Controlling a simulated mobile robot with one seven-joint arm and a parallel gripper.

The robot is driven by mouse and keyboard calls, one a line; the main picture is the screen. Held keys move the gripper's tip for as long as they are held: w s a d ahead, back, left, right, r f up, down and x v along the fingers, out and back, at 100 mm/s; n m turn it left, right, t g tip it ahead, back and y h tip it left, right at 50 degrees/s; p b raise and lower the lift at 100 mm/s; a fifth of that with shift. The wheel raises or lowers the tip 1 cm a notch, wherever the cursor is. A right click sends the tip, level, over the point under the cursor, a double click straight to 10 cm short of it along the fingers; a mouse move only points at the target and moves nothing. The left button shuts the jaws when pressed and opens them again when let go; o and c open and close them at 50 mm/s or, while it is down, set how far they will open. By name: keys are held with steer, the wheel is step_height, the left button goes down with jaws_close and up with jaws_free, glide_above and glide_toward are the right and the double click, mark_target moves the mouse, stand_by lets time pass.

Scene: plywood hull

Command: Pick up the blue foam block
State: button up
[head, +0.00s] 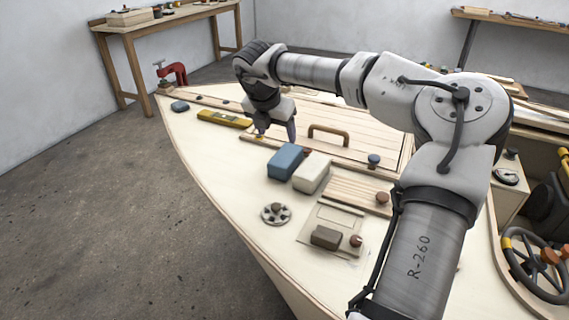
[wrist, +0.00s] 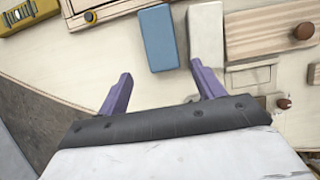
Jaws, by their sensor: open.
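The blue foam block (head: 286,160) lies on the pale plywood deck (head: 230,165), left of a white block (head: 312,172) and close beside it. In the wrist view the blue foam block (wrist: 158,38) is at the top middle, just beyond my fingertips, with the white block (wrist: 206,35) to its right. My gripper (head: 276,133) is open and empty, pointing down over the deck, behind the blue block in the head view. In the wrist view the two purple fingers of my gripper (wrist: 161,70) are spread, with bare deck between them.
A yellow level (head: 224,119) lies left of my gripper. A metal disc (head: 275,213) and brown block (head: 326,236) are nearer. The deck left of the blue block is clear.

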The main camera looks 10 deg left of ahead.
mark_target(285, 155)
steer(key=p+x, duration=0.1)
steer(key=x, duration=0.7)
steer(key=shift+w+d+f, duration=0.15)
steer(key=shift+w+p+x, duration=0.2)
steer(key=shift+p+x, duration=1)
steer(key=shift+x, duration=1.45)
steer(key=c, duration=0.7)
steer(key=shift+c, duration=0.2)
steer(key=shift+r, duration=0.25)
